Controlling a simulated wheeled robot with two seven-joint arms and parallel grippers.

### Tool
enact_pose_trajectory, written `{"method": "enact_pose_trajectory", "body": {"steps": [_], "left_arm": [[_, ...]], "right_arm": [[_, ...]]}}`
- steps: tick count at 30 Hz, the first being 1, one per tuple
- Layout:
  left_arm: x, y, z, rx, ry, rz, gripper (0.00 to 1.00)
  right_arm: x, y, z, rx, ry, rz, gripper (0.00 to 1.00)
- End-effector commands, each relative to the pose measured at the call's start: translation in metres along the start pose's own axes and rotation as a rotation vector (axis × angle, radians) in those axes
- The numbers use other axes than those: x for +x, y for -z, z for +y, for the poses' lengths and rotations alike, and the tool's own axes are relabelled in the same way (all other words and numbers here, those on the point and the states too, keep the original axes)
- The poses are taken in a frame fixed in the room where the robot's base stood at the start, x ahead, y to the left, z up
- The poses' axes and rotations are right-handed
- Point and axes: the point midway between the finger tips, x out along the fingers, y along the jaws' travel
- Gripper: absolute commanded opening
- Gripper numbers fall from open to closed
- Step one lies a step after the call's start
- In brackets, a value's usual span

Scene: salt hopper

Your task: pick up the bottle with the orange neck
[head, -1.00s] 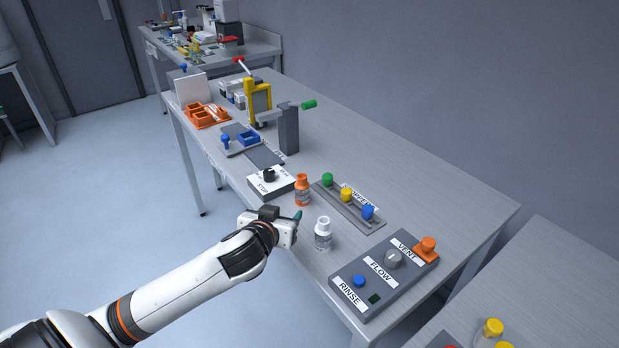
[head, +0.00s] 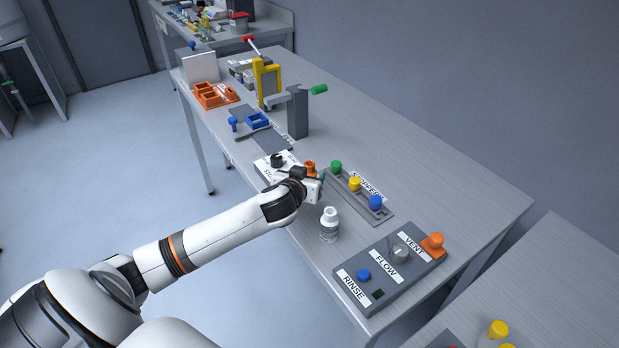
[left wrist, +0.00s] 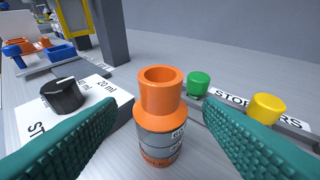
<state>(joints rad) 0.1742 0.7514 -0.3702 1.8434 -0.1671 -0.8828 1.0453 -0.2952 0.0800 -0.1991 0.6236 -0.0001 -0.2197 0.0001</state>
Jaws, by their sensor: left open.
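The bottle with the orange neck (left wrist: 159,120) stands upright in the left wrist view, with a grey label band and an orange base. In the head view only its orange top (head: 310,167) shows behind my left gripper (head: 318,183). In the left wrist view the two green finger pads of my left gripper (left wrist: 158,150) are apart, one on each side of the bottle's lower picture area. The bottle is between and ahead of them, and I see no contact. A white-necked bottle (head: 329,225) stands nearer on the table. My right gripper is not in view.
A white dial box (left wrist: 85,105) is left of the bottle. A stopper rack (head: 362,198) with green, yellow and blue stoppers is to its right. A control panel (head: 358,293) with RINSE, FLOW and VENT labels lies at the near end. The table's right side (head: 450,180) is clear.

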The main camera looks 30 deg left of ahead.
Motion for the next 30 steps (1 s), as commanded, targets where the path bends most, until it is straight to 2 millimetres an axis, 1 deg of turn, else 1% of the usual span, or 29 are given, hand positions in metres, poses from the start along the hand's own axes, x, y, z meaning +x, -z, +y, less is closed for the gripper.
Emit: {"method": "enact_pose_trajectory", "body": {"steps": [1, 3, 6, 13, 14, 22, 23, 30], "left_arm": [[0.007, -0.002, 0.000, -0.001, -0.002, 0.000, 0.61], [0.015, -0.001, 0.000, 0.000, -0.001, 0.000, 0.61], [0.021, -0.001, 0.000, 0.000, 0.000, -0.001, 0.61], [0.023, 0.000, 0.000, 0.001, 0.001, 0.000, 0.61], [0.023, 0.000, 0.000, 0.001, 0.001, 0.000, 0.59], [0.022, 0.000, 0.000, 0.001, 0.000, 0.000, 0.15], [0.022, 0.000, 0.000, 0.001, 0.000, 0.000, 0.13], [0.022, -0.002, 0.000, 0.000, 0.000, -0.001, 0.13]], "right_arm": [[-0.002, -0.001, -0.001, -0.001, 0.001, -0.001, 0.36], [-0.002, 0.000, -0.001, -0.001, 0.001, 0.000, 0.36], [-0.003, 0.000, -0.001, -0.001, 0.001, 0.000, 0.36], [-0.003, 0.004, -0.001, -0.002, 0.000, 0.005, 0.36], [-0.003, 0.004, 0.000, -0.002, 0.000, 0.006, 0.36], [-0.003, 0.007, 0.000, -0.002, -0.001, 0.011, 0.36], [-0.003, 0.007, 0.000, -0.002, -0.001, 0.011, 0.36], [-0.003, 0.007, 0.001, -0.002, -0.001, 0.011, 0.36]]}}
